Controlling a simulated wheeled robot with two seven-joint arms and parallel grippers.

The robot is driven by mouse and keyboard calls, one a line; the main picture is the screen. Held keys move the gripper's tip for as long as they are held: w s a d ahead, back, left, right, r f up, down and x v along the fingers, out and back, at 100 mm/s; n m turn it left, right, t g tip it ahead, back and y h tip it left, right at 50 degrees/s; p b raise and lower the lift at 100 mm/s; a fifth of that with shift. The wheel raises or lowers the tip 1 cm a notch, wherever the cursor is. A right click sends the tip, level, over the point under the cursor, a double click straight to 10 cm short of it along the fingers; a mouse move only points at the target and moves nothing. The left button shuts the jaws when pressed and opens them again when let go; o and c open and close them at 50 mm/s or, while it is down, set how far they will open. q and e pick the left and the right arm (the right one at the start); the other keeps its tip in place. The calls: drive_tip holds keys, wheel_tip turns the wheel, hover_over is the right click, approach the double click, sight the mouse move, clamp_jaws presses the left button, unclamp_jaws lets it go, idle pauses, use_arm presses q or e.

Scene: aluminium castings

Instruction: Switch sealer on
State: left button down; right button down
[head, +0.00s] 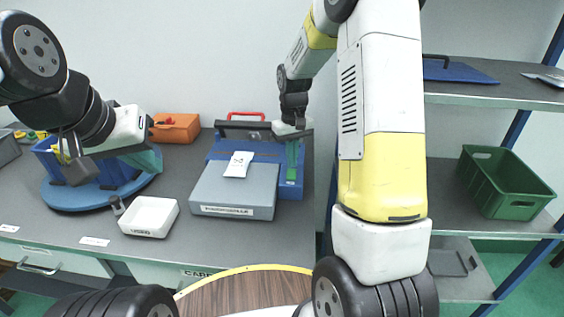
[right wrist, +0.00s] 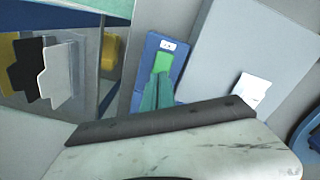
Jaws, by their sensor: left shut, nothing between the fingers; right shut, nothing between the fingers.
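The sealer (head: 289,190) is a blue machine at the back of the grey bench, with a dark bar and a red handle at its rear. In the right wrist view its blue side panel (right wrist: 139,85) carries a bright green switch (right wrist: 163,63) below a small white label. My right gripper (head: 291,166) is shut and empty, pointing down over the panel. Its teal fingers (right wrist: 160,80) end at the switch and overlap its near edge; I cannot tell whether they touch. My left gripper (head: 154,163) is shut and empty, over the blue round stand at the left.
A grey platform (head: 205,190) in front of the sealer bears a white packet (head: 238,165). A white tray (head: 149,231) and the blue round stand (head: 75,203) are to its left. An orange box (head: 176,133) stands behind. A green crate (head: 515,207) is on the right shelf.

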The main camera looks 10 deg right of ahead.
sight(292, 171)
drive_tip(key=shift+f, duration=1)
idle(0.3)
drive_tip(key=shift+r, duration=3.55)
drive_tip(key=s+r+m+t+y, duration=0.1)
drive_tip(key=s+r+t, duration=0.2)
drive_tip(key=s+r, duration=0.9)
drive_tip(key=s+a+r+m+t+y, duration=0.1)
drive_tip(key=s+a+r+t, duration=0.1)
drive_tip(key=s, duration=1)
drive_tip(key=shift+s+t, duration=0.15)
drive_tip(key=shift+t, duration=0.45)
